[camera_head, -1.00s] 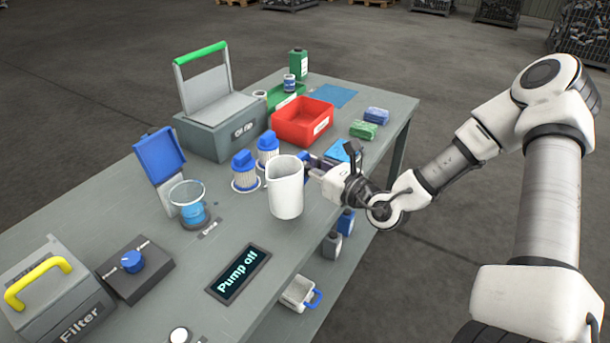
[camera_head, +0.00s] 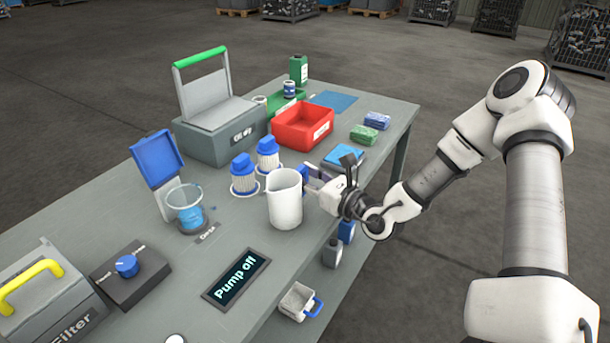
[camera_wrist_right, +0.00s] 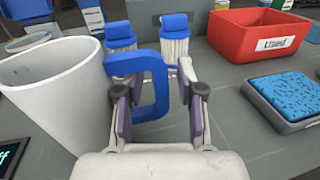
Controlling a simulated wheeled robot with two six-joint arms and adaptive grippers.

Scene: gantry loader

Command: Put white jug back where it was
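My right gripper (camera_head: 312,184) is at the handle. In the wrist view my right gripper's fingers (camera_wrist_right: 158,100) are spread on either side of the handle's outer bar, with a visible gap to the right finger. The left finger overlaps part of the handle. My left gripper is in neither view.
Two blue-capped filters (camera_head: 243,176) stand just behind the jug. A glass beaker of blue liquid (camera_head: 187,215) is to its left. A red bin (camera_head: 301,125) and blue sponge tray (camera_head: 343,157) lie beyond. A "Pump off" display (camera_head: 236,278) is in front.

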